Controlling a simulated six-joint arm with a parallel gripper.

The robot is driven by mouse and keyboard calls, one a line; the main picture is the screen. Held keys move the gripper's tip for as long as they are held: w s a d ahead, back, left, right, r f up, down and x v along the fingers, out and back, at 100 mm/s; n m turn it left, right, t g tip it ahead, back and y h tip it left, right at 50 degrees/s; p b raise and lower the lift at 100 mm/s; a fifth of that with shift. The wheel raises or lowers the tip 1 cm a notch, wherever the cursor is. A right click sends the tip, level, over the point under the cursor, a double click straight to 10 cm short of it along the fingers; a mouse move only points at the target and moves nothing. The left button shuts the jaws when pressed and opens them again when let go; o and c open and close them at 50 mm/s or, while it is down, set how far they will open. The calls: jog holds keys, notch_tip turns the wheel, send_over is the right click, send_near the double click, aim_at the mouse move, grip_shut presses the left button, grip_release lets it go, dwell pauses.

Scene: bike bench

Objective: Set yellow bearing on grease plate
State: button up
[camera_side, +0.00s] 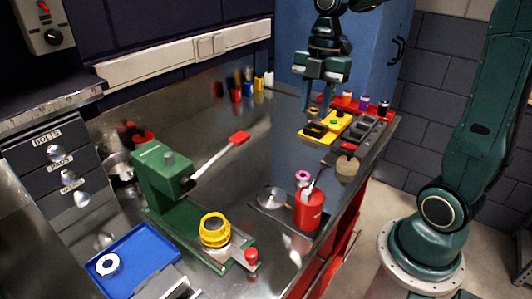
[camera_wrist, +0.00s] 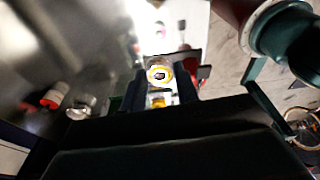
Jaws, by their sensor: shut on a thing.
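My gripper (camera_side: 319,112) is low at the yellow tray (camera_side: 338,127), its fingers pointing down. In the wrist view, my gripper (camera_wrist: 159,88) is shut on the yellow bearing (camera_wrist: 159,74), a ring with a pale face and dark centre. In the side view the bearing cannot be told clearly from the tray. The grease plate (camera_side: 262,208) seems to be the flat dark plate with a silver disc near the bench's front edge, apart from my gripper.
A red can (camera_side: 308,210) with a brush and pink ring (camera_side: 302,177) stands by the plate. The green press (camera_side: 160,180), with a yellow cup (camera_side: 215,230), is left. A blue tray (camera_side: 135,258) holds a white ring (camera_side: 107,264).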

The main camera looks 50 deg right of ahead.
send_over(272, 196)
jog(key=f, duration=0.9)
jog(key=shift+d, duration=0.2)
jog(key=shift+f, duration=0.1)
jog(key=shift+f, duration=2.8)
jog(key=shift+f, duration=0.6)
jog(key=o, duration=0.7)
jog(key=shift+r, duration=0.1)
notch_tip(272, 196, up, 11)
jog(key=d, duration=0.1)
jog(key=shift+d, duration=0.35)
